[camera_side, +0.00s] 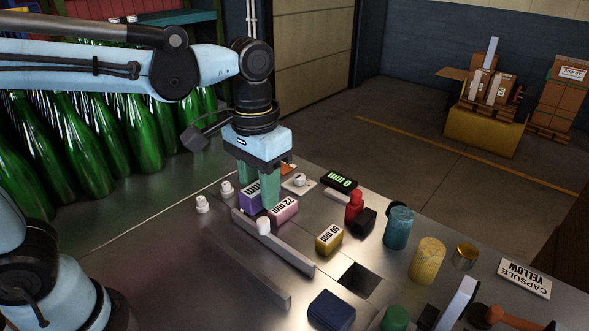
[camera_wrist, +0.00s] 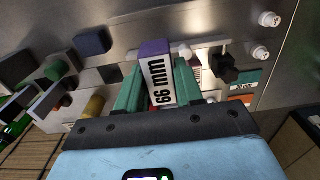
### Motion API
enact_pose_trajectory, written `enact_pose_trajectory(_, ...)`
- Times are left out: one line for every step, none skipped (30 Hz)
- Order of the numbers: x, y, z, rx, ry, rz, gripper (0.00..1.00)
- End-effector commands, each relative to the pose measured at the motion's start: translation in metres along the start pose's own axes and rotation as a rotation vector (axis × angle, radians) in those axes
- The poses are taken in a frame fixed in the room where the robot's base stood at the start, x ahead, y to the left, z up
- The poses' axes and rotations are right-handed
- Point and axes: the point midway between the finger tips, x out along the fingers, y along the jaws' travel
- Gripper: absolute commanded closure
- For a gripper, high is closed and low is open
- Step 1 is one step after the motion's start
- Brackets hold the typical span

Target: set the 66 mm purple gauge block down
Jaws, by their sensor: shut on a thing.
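The purple gauge block (camera_side: 249,196) is between the green fingers of my gripper (camera_side: 257,194) in the side view, partly hidden by the near finger. In the wrist view the block (camera_wrist: 155,49) shows its white "66 mm" label, with the green fingers (camera_wrist: 158,85) on both sides of it. My gripper is shut on it. The block is low, behind the long metal rail (camera_side: 285,249) and beside the pink 72 mm block (camera_side: 286,210). I cannot tell whether its underside touches the metal table (camera_side: 185,262).
The yellow 60 mm block (camera_side: 329,240) stands near a square hole (camera_side: 359,279). White knobs (camera_side: 202,204) stand left of my gripper. A green-lit display (camera_side: 341,181) and a red-and-black clamp-like part (camera_side: 354,207) are to the right. A blue cylinder (camera_side: 398,229) stands farther right.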

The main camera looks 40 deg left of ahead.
Motion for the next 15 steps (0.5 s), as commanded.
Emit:
enact_pose_trajectory(-0.005, 0.000, 0.000, 0.000, 0.000, 0.000, 1.00)
enact_pose_trajectory(-0.008, 0.000, 0.000, 0.000, 0.000, 0.000, 1.00)
enact_pose_trajectory(-0.010, 0.000, 0.000, 0.000, 0.000, 0.000, 1.00)
enact_pose_trajectory(-0.012, 0.000, 0.000, 0.000, 0.000, 0.000, 1.00)
enact_pose_trajectory(-0.013, 0.001, -0.001, 0.001, 0.000, 0.000, 1.00)
enact_pose_trajectory(-0.013, 0.003, -0.002, 0.001, 0.000, 0.000, 1.00)
enact_pose_trajectory(-0.013, 0.005, -0.003, 0.002, 0.000, 0.000, 1.00)
enact_pose_trajectory(-0.011, 0.008, -0.005, 0.003, 0.000, 0.000, 1.00)
enact_pose_trajectory(-0.008, 0.012, -0.009, 0.004, 0.000, 0.000, 1.00)
enact_pose_trajectory(-0.005, 0.017, -0.012, 0.004, 0.000, 0.000, 1.00)
enact_pose_trajectory(-0.002, 0.021, -0.015, 0.004, 0.000, 0.000, 1.00)
enact_pose_trajectory(0.003, 0.028, -0.019, 0.005, 0.000, 0.000, 1.00)
enact_pose_trajectory(0.007, 0.033, -0.022, 0.005, 0.000, 0.000, 1.00)
enact_pose_trajectory(0.012, 0.038, -0.025, 0.005, 0.001, 0.000, 1.00)
enact_pose_trajectory(0.018, 0.045, -0.029, 0.005, 0.001, 0.000, 1.00)
